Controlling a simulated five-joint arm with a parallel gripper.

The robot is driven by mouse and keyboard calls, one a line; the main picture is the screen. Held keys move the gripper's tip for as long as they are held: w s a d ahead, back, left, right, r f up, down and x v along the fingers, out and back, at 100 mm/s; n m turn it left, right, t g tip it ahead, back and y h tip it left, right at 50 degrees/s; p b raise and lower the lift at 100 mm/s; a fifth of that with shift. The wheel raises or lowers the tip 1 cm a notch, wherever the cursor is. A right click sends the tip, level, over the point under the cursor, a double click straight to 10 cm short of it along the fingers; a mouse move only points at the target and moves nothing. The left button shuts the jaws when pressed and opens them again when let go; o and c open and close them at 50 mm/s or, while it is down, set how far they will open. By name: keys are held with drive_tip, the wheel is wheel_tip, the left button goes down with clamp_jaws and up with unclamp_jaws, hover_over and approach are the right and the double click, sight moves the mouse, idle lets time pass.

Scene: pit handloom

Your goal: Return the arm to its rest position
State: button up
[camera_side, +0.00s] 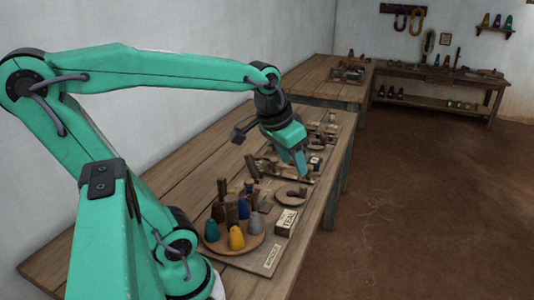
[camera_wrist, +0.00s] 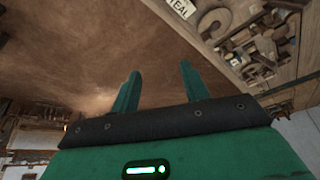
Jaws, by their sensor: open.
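My gripper (camera_side: 301,166) hangs over the long wooden bench at its right side, with its fingers pointing down. In the wrist view my gripper (camera_wrist: 160,68) shows two green fingers spread apart with nothing between them. Behind them there is mostly brown floor, and part of the bench top shows at the upper right. My arm is raised and stretched out from its base at the lower left.
A round wooden tray (camera_side: 212,247) holds yellow, blue and grey cones and dark pieces. A block labelled TEAL (camera_side: 287,221) stands beside it; its label shows in the wrist view (camera_wrist: 179,6). A round dish (camera_side: 291,202) and several small wooden parts lie beyond. The floor (camera_side: 420,220) is clear.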

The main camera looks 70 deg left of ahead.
drive_tip(key=s+d+f+m+t+h, duration=0.1)
drive_tip(key=s+d+m, duration=0.1)
drive_tip(key=s+d, duration=0.3)
drive_tip(key=shift+d+f, duration=0.35)
